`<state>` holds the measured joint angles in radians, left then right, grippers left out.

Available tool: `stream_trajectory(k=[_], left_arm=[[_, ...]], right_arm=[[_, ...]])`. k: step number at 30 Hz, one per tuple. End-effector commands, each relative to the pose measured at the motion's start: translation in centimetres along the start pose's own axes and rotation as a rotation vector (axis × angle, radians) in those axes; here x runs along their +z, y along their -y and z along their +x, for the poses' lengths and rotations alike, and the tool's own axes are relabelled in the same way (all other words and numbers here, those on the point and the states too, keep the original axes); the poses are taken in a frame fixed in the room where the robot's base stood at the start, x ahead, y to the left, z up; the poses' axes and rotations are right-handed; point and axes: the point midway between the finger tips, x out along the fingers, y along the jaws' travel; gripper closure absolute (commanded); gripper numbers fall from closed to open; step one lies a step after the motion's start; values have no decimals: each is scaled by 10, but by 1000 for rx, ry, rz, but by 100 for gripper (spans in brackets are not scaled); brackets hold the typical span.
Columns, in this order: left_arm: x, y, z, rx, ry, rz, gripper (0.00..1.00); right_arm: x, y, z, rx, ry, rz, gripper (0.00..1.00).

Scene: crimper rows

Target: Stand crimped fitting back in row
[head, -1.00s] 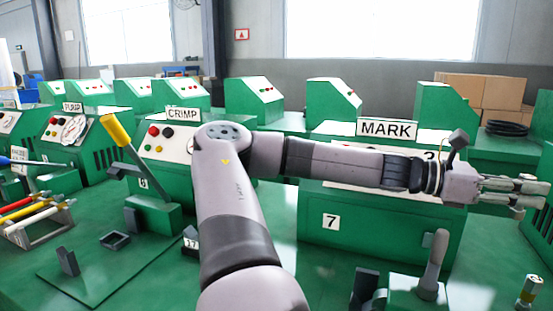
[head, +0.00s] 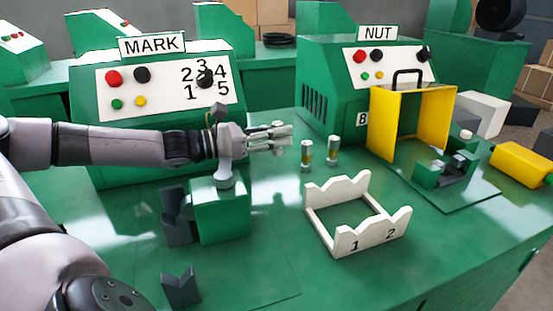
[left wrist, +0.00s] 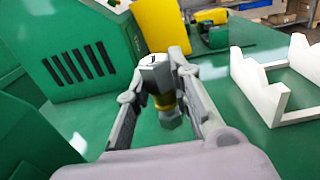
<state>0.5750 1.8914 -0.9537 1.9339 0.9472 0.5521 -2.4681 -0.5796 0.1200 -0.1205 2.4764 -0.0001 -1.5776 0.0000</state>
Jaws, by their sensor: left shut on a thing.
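My left gripper (head: 285,138) reaches in from the left in front of the MARK machine and is shut on a fitting. The left wrist view shows this fitting (left wrist: 155,62) between the two fingers (left wrist: 157,80), with a pale marked end, a yellow band and a dark lower part. In the head view the fingers mostly hide it. Two similar fittings stand upright on the green bench just right of the gripper: a near left one (head: 306,156) and one farther right (head: 332,151). My right gripper is not in view.
The MARK machine (head: 90,140) is behind my arm, with a grey-handled fixture (head: 222,212) below the gripper. A white rack (head: 340,240) numbered 1 and 2 stands to the right. The NUT machine (head: 345,105) has a yellow guard (head: 388,120). The bench front is partly clear.

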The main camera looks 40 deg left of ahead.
Motion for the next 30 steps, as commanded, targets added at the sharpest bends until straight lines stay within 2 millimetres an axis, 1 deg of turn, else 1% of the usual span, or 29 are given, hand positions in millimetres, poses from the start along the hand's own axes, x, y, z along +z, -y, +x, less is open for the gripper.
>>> stream_trajectory(k=[4, 9, 12, 15, 22, 28, 29, 30], left_arm=[[-14, 0, 0, 1, -1, -4, 100], [-45, 1, 0, 0, 0, -5, 100], [-56, 1, 0, 0, 0, -2, 100], [-60, 0, 0, 1, 1, -1, 100], [-60, 0, 0, 1, 1, -1, 100], [-62, 1, 0, 0, 1, 0, 100], [-61, 1, 0, 1, 0, -1, 78], [-61, 1, 0, 1, 0, -1, 75]], right_arm=[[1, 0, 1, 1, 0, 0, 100], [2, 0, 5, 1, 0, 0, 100], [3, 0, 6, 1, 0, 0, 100], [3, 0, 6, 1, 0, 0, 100], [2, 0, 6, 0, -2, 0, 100], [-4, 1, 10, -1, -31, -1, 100], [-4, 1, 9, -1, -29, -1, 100], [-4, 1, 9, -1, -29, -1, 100]])
